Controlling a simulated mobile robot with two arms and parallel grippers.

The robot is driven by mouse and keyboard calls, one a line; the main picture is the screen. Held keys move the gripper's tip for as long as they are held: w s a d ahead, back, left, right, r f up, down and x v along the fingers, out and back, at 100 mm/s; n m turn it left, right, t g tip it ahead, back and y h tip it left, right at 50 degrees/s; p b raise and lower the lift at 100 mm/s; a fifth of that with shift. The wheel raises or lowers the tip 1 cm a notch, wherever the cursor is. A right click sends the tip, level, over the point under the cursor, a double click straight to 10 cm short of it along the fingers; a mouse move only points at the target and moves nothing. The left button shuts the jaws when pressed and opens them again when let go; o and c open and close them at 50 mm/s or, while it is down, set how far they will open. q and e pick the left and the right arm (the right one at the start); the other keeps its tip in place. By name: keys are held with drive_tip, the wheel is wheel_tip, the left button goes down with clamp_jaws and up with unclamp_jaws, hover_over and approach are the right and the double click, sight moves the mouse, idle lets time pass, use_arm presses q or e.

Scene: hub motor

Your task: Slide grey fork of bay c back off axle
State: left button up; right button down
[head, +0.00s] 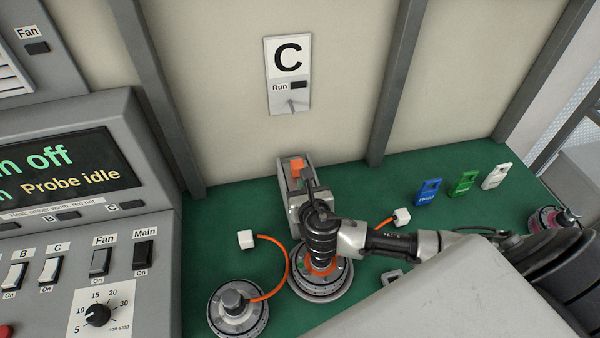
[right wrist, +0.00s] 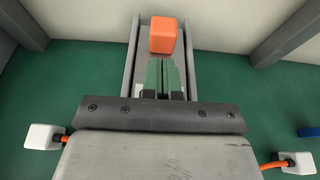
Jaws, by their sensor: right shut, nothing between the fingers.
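The grey piece of bay C (head: 294,212), which I take for the fork and its two-railed guide, stands against the wall under the C panel. An orange block (head: 297,168) sits between its rails at the back; it also shows in the right wrist view (right wrist: 164,36). My right gripper (right wrist: 163,68) is shut and empty, pointing between the rails just short of the orange block. In the head view it (head: 309,187) hides part of the guide. A round hub motor (head: 322,292) lies partly under my right wrist; its axle is hidden. My left gripper is out of view.
A second white plug (head: 402,216) lies right of my wrist. Blue (head: 428,193), green (head: 464,184) and white tags (head: 497,177) stand back right. The control console (head: 90,215) bounds the left.

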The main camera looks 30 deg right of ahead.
sight(298, 164)
drive_tip(key=shift+w+d+r, duration=0.1)
drive_tip(key=shift+w+d, duration=0.1)
drive_tip(key=shift+w, duration=0.45)
drive_tip(key=shift+w+d+r, duration=0.1)
drive_tip(key=shift+w+d, duration=0.05)
drive_tip(key=shift+w, duration=0.45)
drive_tip(key=shift+w+d+f+p, duration=0.1)
drive_tip(key=shift+w+p, duration=0.2)
drive_tip(key=shift+w, duration=0.2)
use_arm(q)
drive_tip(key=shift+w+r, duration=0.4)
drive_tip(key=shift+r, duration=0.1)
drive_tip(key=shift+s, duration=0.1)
use_arm(e)
drive_tip(key=shift+w+d, duration=0.15)
drive_tip(key=shift+w, duration=0.2)
drive_tip(key=w, duration=0.3)
drive_tip(key=shift+d, duration=0.4)
drive_tip(key=shift+r, duration=0.2)
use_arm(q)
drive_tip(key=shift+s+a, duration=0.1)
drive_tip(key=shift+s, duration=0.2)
use_arm(e)
drive_tip(key=shift+d, duration=0.1)
